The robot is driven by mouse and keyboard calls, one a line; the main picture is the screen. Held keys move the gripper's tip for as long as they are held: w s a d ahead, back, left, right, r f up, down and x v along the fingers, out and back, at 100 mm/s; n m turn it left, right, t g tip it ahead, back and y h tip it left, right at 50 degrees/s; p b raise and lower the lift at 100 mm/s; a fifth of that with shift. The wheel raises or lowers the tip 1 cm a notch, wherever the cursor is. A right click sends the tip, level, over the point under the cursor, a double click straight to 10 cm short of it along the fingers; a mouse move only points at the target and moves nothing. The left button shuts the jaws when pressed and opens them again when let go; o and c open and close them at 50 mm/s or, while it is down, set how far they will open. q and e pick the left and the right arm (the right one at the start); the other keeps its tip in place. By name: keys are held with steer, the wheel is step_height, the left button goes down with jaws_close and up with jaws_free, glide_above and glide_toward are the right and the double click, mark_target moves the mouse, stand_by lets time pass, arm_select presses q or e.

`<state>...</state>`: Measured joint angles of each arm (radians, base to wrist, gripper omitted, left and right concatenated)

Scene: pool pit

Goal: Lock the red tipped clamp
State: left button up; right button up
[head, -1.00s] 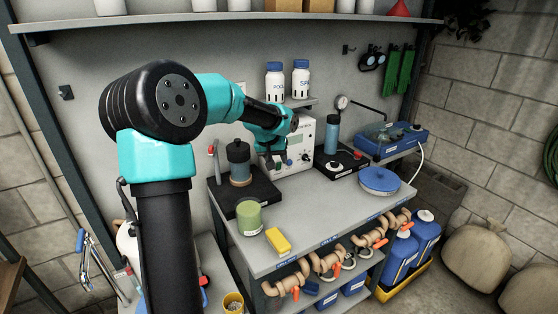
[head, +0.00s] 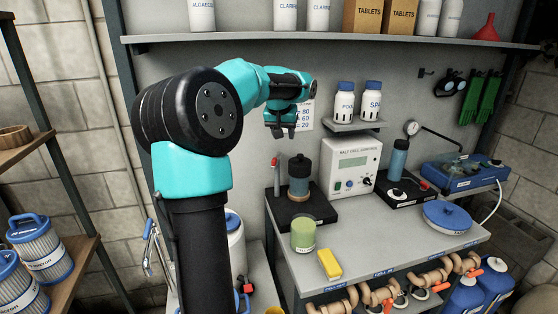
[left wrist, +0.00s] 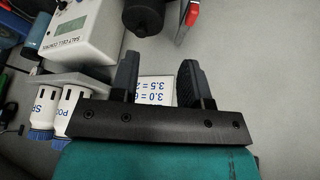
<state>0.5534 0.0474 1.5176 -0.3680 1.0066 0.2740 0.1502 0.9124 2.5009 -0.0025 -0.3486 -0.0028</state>
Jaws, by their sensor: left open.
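The red tipped clamp (head: 277,178) stands upright on the left side of a black base plate (head: 318,217), beside a dark-capped cylinder (head: 299,177). Its red handle tip points up. In the left wrist view the red tip (left wrist: 193,14) shows at the top edge, with the clamp partly cut off. My left gripper (head: 281,132) is open and empty, raised above the clamp and the cylinder in front of the back panel. Its two fingers (left wrist: 157,80) point toward a small wall chart in the left wrist view. My right gripper is not in view.
A salt cell control box (head: 352,165) stands right of the clamp's plate, below a small shelf with two white bottles (head: 344,101). A green jar (head: 304,233) and yellow sponge (head: 330,263) sit in front. A long shelf (head: 330,38) runs above my arm.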

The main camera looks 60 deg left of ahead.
mark_target(274, 159)
arm_select(q)
steer(key=s+a+r, duration=0.2)
steer(key=s+r, duration=0.1)
steer(key=s, duration=0.1)
steer(key=shift+r+g, duration=0.3)
steer(key=shift+r, duration=0.05)
steer(key=shift+s+a, duration=0.1)
steer(key=shift+y, duration=0.3)
steer(key=x, duration=1.7)
steer(key=shift+f, duration=0.25)
steer(key=shift+c, duration=0.4)
jaws_close()
